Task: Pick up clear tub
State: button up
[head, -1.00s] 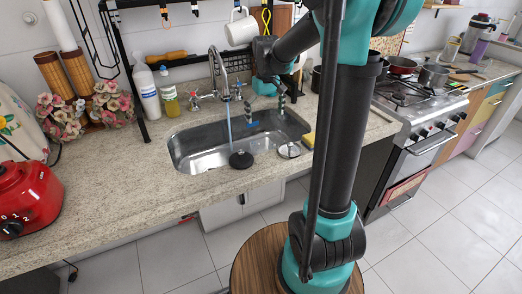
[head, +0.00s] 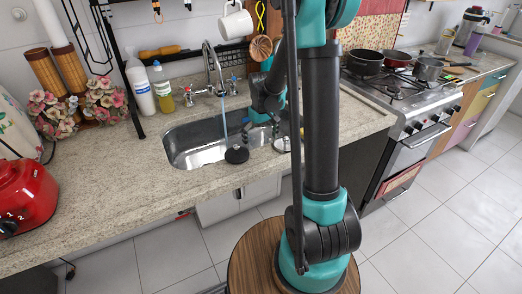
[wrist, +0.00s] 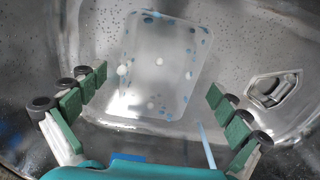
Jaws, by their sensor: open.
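The clear tub (wrist: 160,62) lies in the metal sink in the wrist view. It is a see-through rounded rectangle with blue and white dots. My gripper (wrist: 157,86) is open, with its green-padded fingers to the left and right of the tub's near part. There is a visible gap on each side, and I see no contact.
The faucet (head: 211,70) stands behind the sink, with a bluish stream under it. Bottles (head: 163,90) stand at the back left and a white mug (head: 236,25) hangs above.

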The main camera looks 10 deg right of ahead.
jog(key=shift+f, duration=1.6)
jog(key=c, duration=1.2)
jog(key=shift+r, duration=0.1)
